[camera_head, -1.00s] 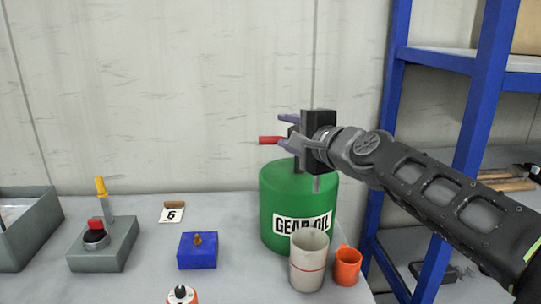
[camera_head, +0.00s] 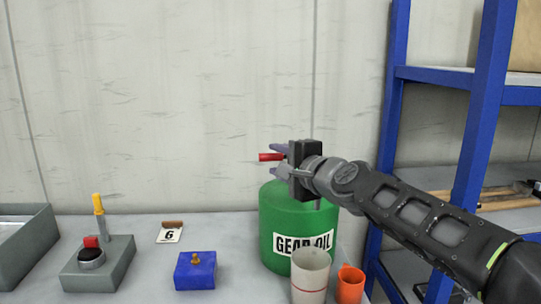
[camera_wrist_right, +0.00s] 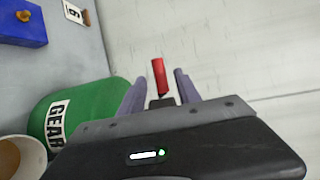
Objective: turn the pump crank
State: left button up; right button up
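The pump crank shows as a red handle (camera_head: 270,157) above the green gear oil drum (camera_head: 285,215). In the right wrist view the handle (camera_wrist_right: 159,76) stands between my two purple fingers, with a gap on each side. My right gripper (camera_head: 277,159) is open around the handle; it also shows in the right wrist view (camera_wrist_right: 161,88). The rest of the crank and pump is mostly hidden behind my gripper. My left gripper is out of view.
A beige cup (camera_head: 310,275) and an orange mug (camera_head: 350,285) stand in front of the drum. A blue box (camera_head: 195,271), a grey switch box (camera_head: 98,265) and a number 6 card (camera_head: 169,236) sit left. A blue shelf rack (camera_head: 387,120) stands right.

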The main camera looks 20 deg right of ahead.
aim_at(273, 158)
jog(key=w, duration=0.2)
jog(key=w+p, duration=0.1)
jog(key=w, duration=0.1)
jog(key=shift+a+f, duration=0.25)
jog(key=shift+a, duration=0.05)
grip_shut()
dwell(1.1)
